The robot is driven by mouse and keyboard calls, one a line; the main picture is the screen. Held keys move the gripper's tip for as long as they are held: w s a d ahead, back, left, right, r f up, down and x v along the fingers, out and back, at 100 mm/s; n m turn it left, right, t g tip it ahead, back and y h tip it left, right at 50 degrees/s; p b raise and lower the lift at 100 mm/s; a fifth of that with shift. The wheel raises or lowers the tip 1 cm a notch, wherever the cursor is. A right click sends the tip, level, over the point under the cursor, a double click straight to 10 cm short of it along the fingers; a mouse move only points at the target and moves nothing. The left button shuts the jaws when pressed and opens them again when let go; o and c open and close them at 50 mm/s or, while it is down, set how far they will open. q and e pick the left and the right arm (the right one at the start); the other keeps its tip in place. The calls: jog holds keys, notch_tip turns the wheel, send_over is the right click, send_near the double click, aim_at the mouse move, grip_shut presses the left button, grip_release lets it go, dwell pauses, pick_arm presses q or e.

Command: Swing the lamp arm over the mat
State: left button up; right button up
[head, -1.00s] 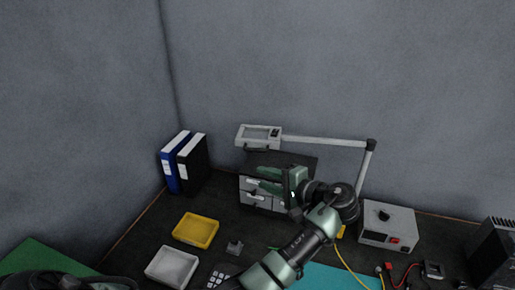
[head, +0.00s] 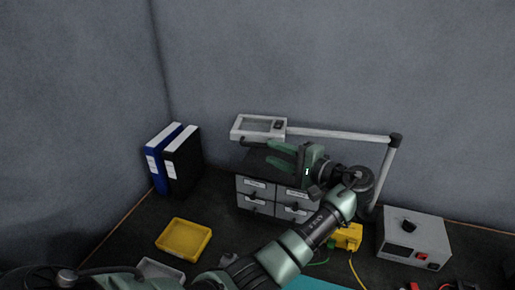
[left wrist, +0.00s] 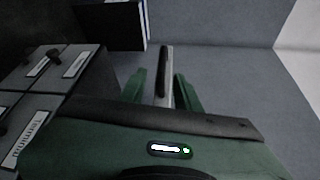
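The lamp is a pale grey box-shaped head (head: 258,127) on a long white arm (head: 340,134) that runs right to a dark joint and a post. The head hangs above a grey drawer unit. A sliver of the teal mat (head: 312,284) shows at the bottom edge, in front and to the right of the head. My left gripper (head: 280,156) is open just below the lamp head, fingers pointing left. In the left wrist view, a dark bar, seemingly the lamp's handle (left wrist: 163,72), stands between the open fingers (left wrist: 160,90), with gaps beside it. My right gripper is not visible.
The drawer unit (head: 255,195) sits right under my left gripper. Blue and black binders (head: 183,160) stand at the left. A yellow tray (head: 184,239) lies in front. A grey power box (head: 414,238) and a yellow item (head: 347,237) are at the right.

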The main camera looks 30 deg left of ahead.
aim_at(257, 146)
pick_arm(q)
jog(key=a, duration=0.2)
jog(key=a+p, duration=0.1)
jog(key=a, duration=0.3)
jog(key=shift+w+f+p, duration=0.1)
jog(key=shift+w+p, duration=0.15)
jog(key=shift+p, duration=0.1)
jog(key=shift+w+a+f, duration=0.1)
jog(key=shift+a, duration=0.3)
grip_shut()
jog(key=shift+f, duration=0.1)
dwell(0.6)
